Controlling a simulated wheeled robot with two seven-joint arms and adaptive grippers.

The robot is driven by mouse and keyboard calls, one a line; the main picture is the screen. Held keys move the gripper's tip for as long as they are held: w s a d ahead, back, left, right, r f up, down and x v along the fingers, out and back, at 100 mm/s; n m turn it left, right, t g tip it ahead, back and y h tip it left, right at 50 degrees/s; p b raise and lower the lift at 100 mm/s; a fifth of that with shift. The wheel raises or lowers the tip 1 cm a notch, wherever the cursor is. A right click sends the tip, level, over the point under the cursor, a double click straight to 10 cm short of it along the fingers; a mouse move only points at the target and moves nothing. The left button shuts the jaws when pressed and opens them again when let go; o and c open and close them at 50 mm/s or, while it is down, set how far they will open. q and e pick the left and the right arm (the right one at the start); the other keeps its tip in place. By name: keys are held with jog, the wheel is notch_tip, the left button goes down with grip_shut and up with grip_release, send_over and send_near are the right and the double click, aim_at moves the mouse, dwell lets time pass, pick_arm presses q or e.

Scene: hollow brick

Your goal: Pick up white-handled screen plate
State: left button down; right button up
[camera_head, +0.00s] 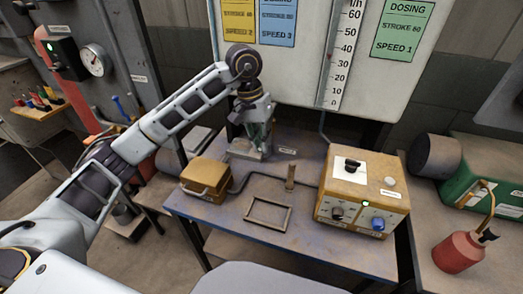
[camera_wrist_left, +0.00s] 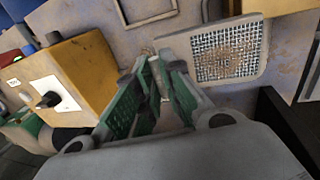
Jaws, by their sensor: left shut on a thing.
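The screen plate (camera_wrist_left: 225,50) shows in the left wrist view as a pale frame around a square mesh with brown residue. It lies just beyond my left gripper's fingertips. My left gripper (camera_wrist_left: 152,70) has green-padded fingers nearly together at the tips, shut on a part of the plate that the fingers mostly hide, apparently its handle. In the head view my left gripper (camera_head: 261,143) points down at the back of the table, and the plate is largely hidden around it. I cannot tell whether the plate is lifted off the table. My right gripper is not in view.
A yellow control box (camera_head: 362,190) with knobs stands on the table's right. A yellow case (camera_head: 206,180) is at the left, and an empty rectangular frame (camera_head: 268,215) lies at the front. A small upright block (camera_head: 290,177) stands behind it. A red oil can (camera_head: 460,252) is far right.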

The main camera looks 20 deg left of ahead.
pick_arm(q)
jog(key=shift+r, duration=0.8)
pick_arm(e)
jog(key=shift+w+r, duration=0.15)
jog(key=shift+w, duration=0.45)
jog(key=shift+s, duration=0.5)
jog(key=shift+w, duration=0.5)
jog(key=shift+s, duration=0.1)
